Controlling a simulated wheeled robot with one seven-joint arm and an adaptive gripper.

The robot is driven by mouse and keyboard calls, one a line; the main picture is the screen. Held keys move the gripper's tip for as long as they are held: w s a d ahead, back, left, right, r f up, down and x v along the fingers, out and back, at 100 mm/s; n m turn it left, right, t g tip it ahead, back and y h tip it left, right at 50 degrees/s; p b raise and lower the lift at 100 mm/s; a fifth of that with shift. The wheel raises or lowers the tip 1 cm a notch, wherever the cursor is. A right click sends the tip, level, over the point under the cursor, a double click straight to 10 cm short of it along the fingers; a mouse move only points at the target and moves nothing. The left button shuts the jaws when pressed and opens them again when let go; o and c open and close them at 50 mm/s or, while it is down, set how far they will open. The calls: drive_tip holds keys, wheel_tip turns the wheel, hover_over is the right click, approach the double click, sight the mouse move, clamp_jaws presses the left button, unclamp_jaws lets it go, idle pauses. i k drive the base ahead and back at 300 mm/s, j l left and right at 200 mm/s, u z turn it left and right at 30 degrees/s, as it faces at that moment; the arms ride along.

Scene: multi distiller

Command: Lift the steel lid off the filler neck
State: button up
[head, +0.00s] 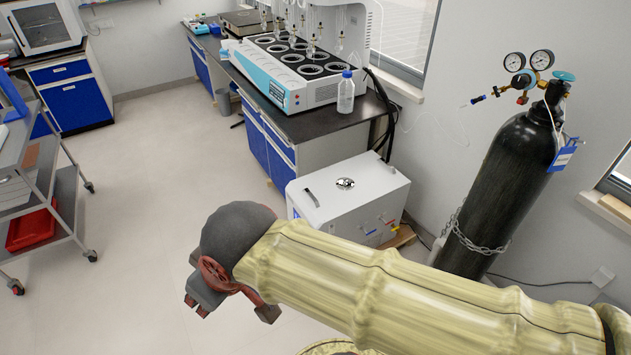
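The steel lid (345,183) is a small, round, shiny cap seated on the top face of a white box-shaped unit (322,202) on the floor. The filler neck is hidden under the lid. My gripper (234,307) is in front of the unit and to its left in the picture, away from the lid. Its dark and reddish-brown fingers point downward and stand apart, with nothing seen between them. My arm, in a yellowish sleeve, crosses the lower right and passes in front of the unit's lower part.
Dark handles flank the lid on the unit's top. A bench (325,124) with a multi-place distiller (300,72) and a bottle (346,92) stands behind. A chained black gas cylinder (500,180) is at right, a grey cart (45,180) at left. Floor between cart and bench is clear.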

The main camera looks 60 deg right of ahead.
sight(344, 183)
drive_tip(key=i+z, duration=0.35)
drive_tip(key=i, duration=0.15)
drive_tip(key=i+z, duration=0.4)
drive_tip(key=i+j+z, duration=0.35)
drive_tip(key=i, duration=0.25)
drive_tip(key=i+l+z, duration=0.1)
drive_tip(key=z, duration=0.3)
drive_tip(key=i+z, duration=0.6)
drive_tip(key=z, duration=0.25)
drive_tip(key=i+j+z, duration=0.1)
drive_tip(key=z, duration=0.3)
drive_tip(key=i+j+z, duration=0.2)
drive_tip(key=i+z, duration=0.25)
drive_tip(key=k, duration=0.1)
